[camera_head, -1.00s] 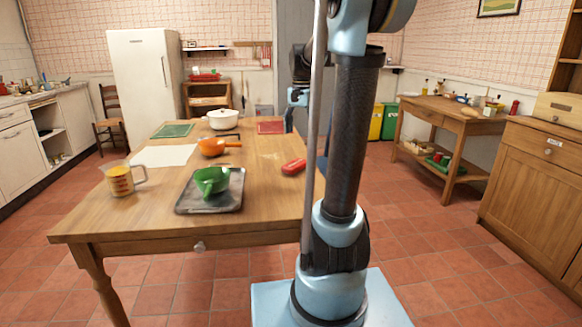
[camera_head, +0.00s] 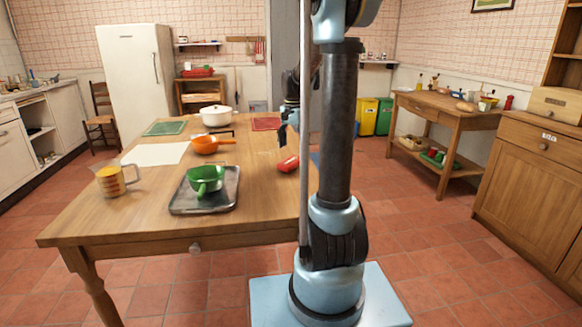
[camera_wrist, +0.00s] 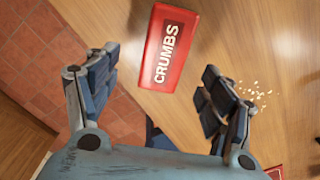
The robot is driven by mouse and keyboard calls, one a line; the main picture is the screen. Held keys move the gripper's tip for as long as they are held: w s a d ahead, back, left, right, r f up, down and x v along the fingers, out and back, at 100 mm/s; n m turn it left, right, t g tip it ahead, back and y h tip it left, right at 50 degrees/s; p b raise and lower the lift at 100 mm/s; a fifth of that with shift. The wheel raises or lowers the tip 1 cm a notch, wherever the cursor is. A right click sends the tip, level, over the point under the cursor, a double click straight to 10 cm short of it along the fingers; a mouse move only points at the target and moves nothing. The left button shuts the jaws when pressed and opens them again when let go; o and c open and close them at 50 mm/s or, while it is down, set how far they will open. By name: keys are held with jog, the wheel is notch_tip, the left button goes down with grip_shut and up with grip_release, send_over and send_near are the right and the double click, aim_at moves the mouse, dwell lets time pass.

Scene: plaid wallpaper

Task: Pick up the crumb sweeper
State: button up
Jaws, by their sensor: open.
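The crumb sweeper (camera_head: 288,163) is a red block lying near the right edge of the wooden table (camera_head: 150,222). In the wrist view the crumb sweeper (camera_wrist: 168,48) shows a white label reading "CRUMBS". It lies ahead of my gripper (camera_wrist: 158,92), roughly between the lines of its two fingers but beyond their tips. The fingers are spread wide and empty. In the head view my gripper (camera_head: 290,114) is above the table's right side, partly hidden behind my arm.
Crumbs (camera_wrist: 257,92) are scattered beside the right finger. A grey tray (camera_head: 180,207) with a green colander (camera_head: 206,179), an orange pan (camera_head: 206,144), a measuring jug (camera_head: 112,181) and a white pot (camera_head: 216,115) stand on the table. The table's edge is close to the sweeper.

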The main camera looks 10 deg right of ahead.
aim_at(291, 160)
notch_tip(291, 160, down, 2)
jog(key=shift+f, duration=0.1)
jog(key=shift+w+a+f, duration=0.1)
jog(key=shift+a+f, duration=0.1)
jog(key=shift+f, duration=1.15)
jog(key=shift+w+a+f, duration=0.1)
jog(key=shift+a+f, duration=0.05)
jog(key=shift+f, duration=1.15)
jog(key=c, duration=1.3)
notch_tip(291, 160, up, 10)
jog(key=shift+r, duration=0.1)
